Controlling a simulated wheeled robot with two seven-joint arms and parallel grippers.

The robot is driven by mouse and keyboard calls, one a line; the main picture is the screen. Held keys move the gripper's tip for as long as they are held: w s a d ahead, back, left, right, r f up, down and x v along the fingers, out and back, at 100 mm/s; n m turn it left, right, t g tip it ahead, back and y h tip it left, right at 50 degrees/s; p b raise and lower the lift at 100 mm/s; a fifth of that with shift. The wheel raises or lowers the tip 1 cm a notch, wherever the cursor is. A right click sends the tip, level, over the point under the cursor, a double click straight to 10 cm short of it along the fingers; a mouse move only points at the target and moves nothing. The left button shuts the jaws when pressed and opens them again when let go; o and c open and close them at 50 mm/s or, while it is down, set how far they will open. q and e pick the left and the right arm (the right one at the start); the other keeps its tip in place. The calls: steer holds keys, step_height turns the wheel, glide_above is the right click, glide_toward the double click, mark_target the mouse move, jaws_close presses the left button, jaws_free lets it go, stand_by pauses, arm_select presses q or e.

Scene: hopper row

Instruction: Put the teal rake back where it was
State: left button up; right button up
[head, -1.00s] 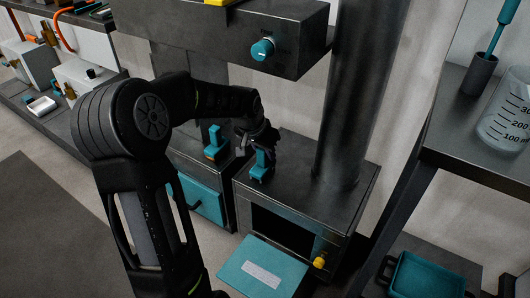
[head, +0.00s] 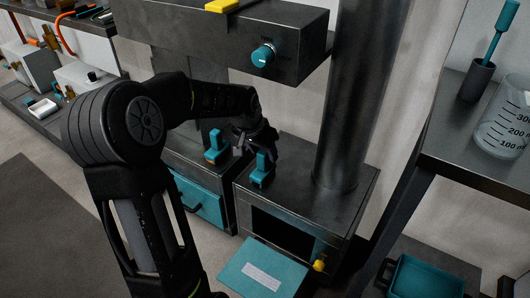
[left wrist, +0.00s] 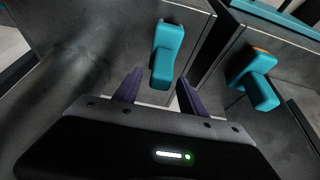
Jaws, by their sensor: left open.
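A teal tool (head: 497,30), which may be the rake, stands handle-up and slightly tilted in a dark cup (head: 478,80) on the right shelf; its lower end is hidden. My left gripper (head: 256,139) is open and empty, just above and behind a teal upright handle (head: 262,169) on the right dark box. In the left wrist view this handle (left wrist: 166,55) lies beyond the gap between the open fingers (left wrist: 160,92), apart from them. A second teal handle (head: 215,147) with an orange mark stands on the left box. My right gripper is out of view.
A dark overhead housing with a teal knob (head: 263,55) is above. A measuring beaker (head: 505,120) stands by the cup. A teal tray (head: 425,278) sits lower right.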

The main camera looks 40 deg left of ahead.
mark_target(257, 176)
arm_select(q)
steer(key=p+v, duration=0.3)
steer(key=v, duration=0.6)
steer(key=shift+r, duration=0.25)
